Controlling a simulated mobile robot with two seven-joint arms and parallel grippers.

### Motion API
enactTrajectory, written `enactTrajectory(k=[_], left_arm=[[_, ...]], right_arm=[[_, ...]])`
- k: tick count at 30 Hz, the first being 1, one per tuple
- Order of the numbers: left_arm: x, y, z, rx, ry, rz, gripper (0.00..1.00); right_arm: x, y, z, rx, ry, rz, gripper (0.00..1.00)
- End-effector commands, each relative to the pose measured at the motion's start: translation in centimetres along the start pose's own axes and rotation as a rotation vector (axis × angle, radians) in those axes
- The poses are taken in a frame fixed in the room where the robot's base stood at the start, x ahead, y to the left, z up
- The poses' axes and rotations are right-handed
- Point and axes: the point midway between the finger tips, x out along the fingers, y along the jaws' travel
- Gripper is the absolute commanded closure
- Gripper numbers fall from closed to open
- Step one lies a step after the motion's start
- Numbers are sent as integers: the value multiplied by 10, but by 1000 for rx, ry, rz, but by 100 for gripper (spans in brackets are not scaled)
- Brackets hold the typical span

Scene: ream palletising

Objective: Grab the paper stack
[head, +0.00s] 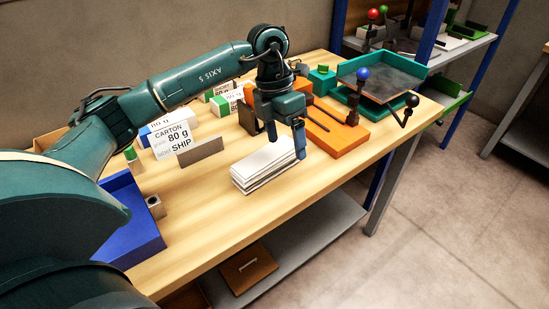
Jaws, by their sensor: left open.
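The white paper stack (262,168) lies on the wooden table near its front edge, with slightly uneven layers. My left gripper (283,138) hangs over the stack from above, fingers pointing down. It is open, with one blue-tipped finger at the stack's right side. The other finger is mostly hidden behind the gripper body and stack. I cannot tell whether the gripper touches the paper. My right gripper is not in view.
A carton sign (175,138) stands left of the stack. An orange board (338,130) lies close on the right, with a green tray (383,78) beyond. A blue tray (130,218) is at the left. Labelled packs (225,101) stand behind.

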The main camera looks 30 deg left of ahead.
Motion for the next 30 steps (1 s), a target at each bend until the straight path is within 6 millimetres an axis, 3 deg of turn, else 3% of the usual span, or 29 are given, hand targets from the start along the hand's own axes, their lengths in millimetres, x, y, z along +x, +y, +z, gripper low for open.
enactTrajectory(k=[1,3,7,16,25,30], left_arm=[[-15,20,-4,-30,12,83,22],[-30,37,-9,-64,31,160,22],[-34,52,-15,-94,50,220,22],[18,64,-18,-93,53,221,22],[42,69,-18,-92,50,219,22],[67,75,-15,-91,51,218,22]], right_arm=[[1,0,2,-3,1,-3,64],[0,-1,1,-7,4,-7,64],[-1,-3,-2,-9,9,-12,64],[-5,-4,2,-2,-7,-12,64],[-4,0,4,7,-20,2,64],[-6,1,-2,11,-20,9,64]])
